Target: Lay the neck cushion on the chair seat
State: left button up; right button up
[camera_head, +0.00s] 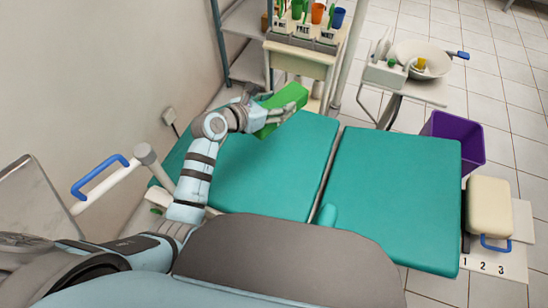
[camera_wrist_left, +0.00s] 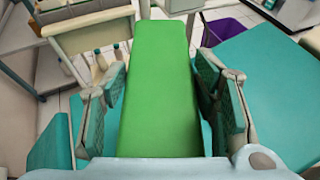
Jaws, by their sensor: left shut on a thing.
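The neck cushion (camera_head: 283,106) is a bright green block. My left gripper (camera_head: 268,110) is shut on it and holds it over the far edge of the teal chair, at the left section (camera_head: 265,170). In the left wrist view the cushion (camera_wrist_left: 160,90) lies lengthwise between the two fingers of my left gripper (camera_wrist_left: 160,105) and points away from the wrist. The chair also has a right teal section (camera_head: 395,190), split from the left one by a narrow gap. Whether the cushion touches the chair is unclear. My right gripper is not in view.
Behind the chair stand a cart (camera_head: 300,62) with labelled holders and a small stand with a white bowl (camera_head: 423,58). A purple bin (camera_head: 455,138) and a beige box (camera_head: 489,207) are at the right. A blue-handled arm (camera_head: 100,182) is at the left. Both teal sections are largely clear.

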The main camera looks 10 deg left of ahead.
pick_arm(q)
jog(key=f+b, duration=0.5)
jog(key=f, duration=0.4)
jog(key=f+b, duration=0.6)
jog(key=f, duration=0.3)
jog(key=f+b, duration=0.6)
jog(key=f, duration=0.3)
jog(key=shift+w+f, duration=0.3)
jog(key=shift+r, duration=0.15)
jog(key=shift+f, duration=0.2)
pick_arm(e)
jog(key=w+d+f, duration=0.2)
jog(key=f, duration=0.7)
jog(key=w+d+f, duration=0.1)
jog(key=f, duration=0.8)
pick_arm(q)
jog(key=o, duration=1.2)
jog(key=shift+r, duration=0.25)
jog(key=shift+s+a+r, duration=0.2)
jog(key=shift+p+v, duration=2.6)
jog(key=shift+v, duration=3.05)
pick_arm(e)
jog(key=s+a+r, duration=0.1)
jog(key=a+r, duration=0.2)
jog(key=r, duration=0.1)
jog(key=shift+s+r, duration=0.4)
